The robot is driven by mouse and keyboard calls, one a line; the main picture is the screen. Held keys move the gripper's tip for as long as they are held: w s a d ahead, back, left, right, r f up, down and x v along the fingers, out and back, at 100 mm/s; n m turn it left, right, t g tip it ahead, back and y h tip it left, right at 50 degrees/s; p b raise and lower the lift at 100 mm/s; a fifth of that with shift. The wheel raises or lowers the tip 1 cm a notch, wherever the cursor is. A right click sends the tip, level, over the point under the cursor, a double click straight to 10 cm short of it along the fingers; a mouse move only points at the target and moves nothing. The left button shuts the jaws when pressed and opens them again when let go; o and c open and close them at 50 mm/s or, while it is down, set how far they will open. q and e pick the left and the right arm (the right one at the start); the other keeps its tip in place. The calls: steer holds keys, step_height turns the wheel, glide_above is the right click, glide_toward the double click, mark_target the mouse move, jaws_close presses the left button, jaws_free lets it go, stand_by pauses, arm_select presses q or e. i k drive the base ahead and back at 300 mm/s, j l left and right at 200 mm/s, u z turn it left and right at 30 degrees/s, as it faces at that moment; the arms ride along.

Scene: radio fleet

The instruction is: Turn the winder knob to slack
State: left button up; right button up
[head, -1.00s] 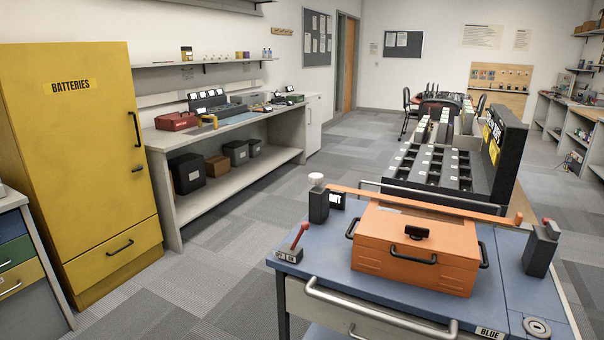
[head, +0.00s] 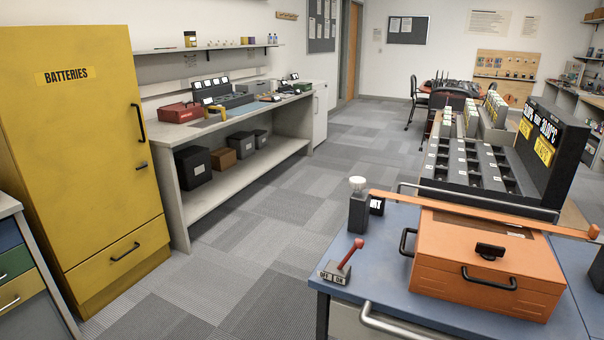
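A white knob (head: 357,184) tops a dark upright post (head: 359,214) at the back left corner of the blue bench top; it appears to be the winder knob. A small dark sign (head: 377,206) beside it carries white lettering too small to read surely. An orange strap (head: 450,202) runs from near the post to the right, across the back of an orange case (head: 485,265). The case lid is shut. Neither of my grippers is in view, and nothing touches the knob.
A red-handled lever (head: 350,254) on a grey base stands at the bench's front left corner. A metal handle (head: 395,325) juts from the bench front. A yellow battery cabinet (head: 85,160) stands left. The carpet floor (head: 240,250) between is clear.

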mark_target(356, 182)
steer(key=i+j+u, duration=0.15)
steer(key=u, duration=0.25)
steer(key=i+j+u, duration=0.2)
steer(key=u, duration=0.15)
steer(key=i+j+u, duration=0.15)
steer(key=u, duration=0.25)
steer(key=i+j, duration=0.2)
steer(key=i, duration=0.35)
steer(key=i+j+u, duration=0.1)
steer(key=i, duration=0.5)
steer(key=i+z, duration=0.25)
steer(key=z, duration=0.15)
steer(key=i+z, duration=0.25)
steer(key=z, duration=0.15)
steer(key=i+j+z, duration=0.15)
steer(key=z, duration=0.25)
steer(key=i, duration=0.1)
